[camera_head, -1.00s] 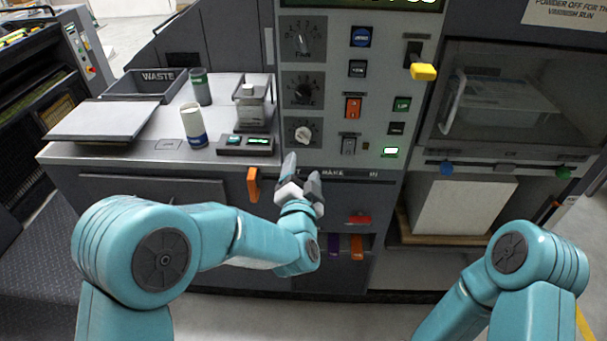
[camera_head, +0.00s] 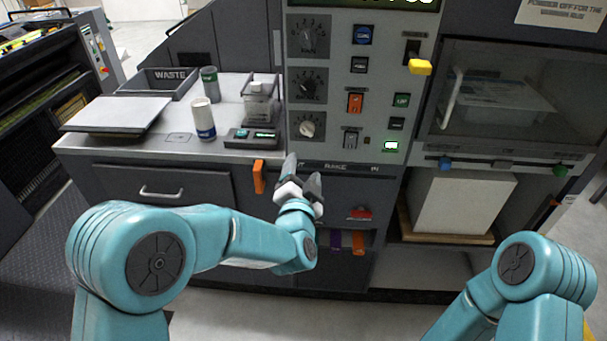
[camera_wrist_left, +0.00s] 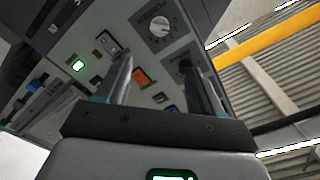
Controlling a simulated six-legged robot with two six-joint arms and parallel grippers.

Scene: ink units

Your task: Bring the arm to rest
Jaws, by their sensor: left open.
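My left gripper (camera_head: 300,175) is in front of the machine's control panel (camera_head: 330,108), below the lowest round knob (camera_head: 306,127). It is open and empty. In the left wrist view its two dark fingers (camera_wrist_left: 158,85) stand apart, with panel buttons and an orange switch (camera_wrist_left: 143,78) showing beyond them. The left arm (camera_head: 215,235) reaches in from the left with its elbow bent. My right arm (camera_head: 515,285) shows only at the lower right, and its gripper is out of view.
Left of the panel, a counter holds a waste tray (camera_head: 150,84), a flat grey plate (camera_head: 115,115), two cylinders and a small scale (camera_head: 250,137). An orange handle (camera_head: 259,176) juts out near the gripper. A white block (camera_head: 463,203) stands lower right. Open floor lies in front.

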